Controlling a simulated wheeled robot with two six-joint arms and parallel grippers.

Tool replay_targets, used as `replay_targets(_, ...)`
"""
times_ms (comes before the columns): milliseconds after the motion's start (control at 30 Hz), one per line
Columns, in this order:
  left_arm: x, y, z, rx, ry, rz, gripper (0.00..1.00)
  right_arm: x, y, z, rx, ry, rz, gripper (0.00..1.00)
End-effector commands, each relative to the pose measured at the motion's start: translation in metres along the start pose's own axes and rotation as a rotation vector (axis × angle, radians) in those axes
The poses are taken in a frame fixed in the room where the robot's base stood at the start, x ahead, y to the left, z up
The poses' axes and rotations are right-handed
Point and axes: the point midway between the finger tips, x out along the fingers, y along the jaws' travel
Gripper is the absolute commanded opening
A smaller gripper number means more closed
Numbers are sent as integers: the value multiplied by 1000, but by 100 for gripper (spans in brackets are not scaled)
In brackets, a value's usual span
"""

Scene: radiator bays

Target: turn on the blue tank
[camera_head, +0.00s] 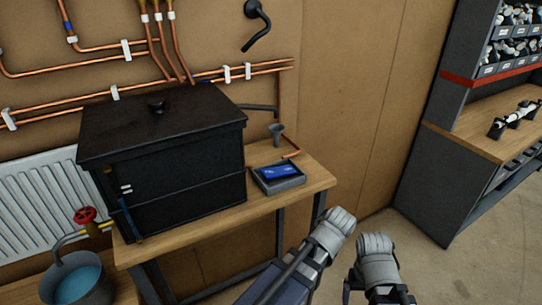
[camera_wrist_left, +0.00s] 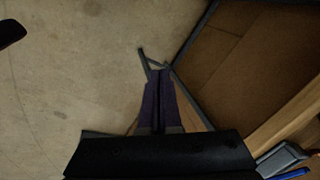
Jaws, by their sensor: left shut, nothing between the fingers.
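A large black lidded tank (camera_head: 175,150) stands on a wooden bench; its visible body is black, not blue. Small white marks and a thin blue strip (camera_head: 132,222) show on its left end. In the wrist view my left gripper (camera_wrist_left: 159,72) is shut and empty, pointing over bare floor near the bench leg. In the head view my left arm's grey end (camera_head: 335,228) is in front of the bench, apart from the tank. My right arm's grey end (camera_head: 378,260) is beside it; its fingers do not show clearly.
A red valve wheel (camera_head: 86,215) is above a bucket of blue water (camera_head: 77,284). Copper pipes (camera_head: 70,101) run along the wall. Shelving (camera_head: 456,145) stands right; floor between is clear.

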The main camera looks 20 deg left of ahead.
Motion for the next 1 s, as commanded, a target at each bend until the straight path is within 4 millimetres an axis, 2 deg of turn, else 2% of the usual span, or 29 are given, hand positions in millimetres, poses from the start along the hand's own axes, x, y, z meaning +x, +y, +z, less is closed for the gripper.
replay_targets(33, -38, -24, -28, -88, 30, -43, 0, -42, 4, 3, 2, -1, -1, 97)
replay_targets(67, -48, -35, -40, -142, 51, -68, 0, -53, 5, 3, 4, -1, -1, 100)
replay_targets(200, -96, -87, -91, -378, 157, -176, 0, -102, 9, 6, 10, -2, -2, 100)
replay_targets(400, -153, -152, -147, -645, 310, -281, 0, -156, 14, 10, 18, -3, -3, 100)
replay_targets(500, -172, -174, -165, -733, 370, -312, 0, -172, 16, 11, 21, -3, -4, 100)
replay_targets(633, -186, -192, -178, -803, 422, -335, 0, -184, 17, 12, 24, -4, -4, 100)
replay_targets(1000, -190, -198, -183, -835, 447, -343, 0, -186, 17, 12, 24, -3, -4, 100)
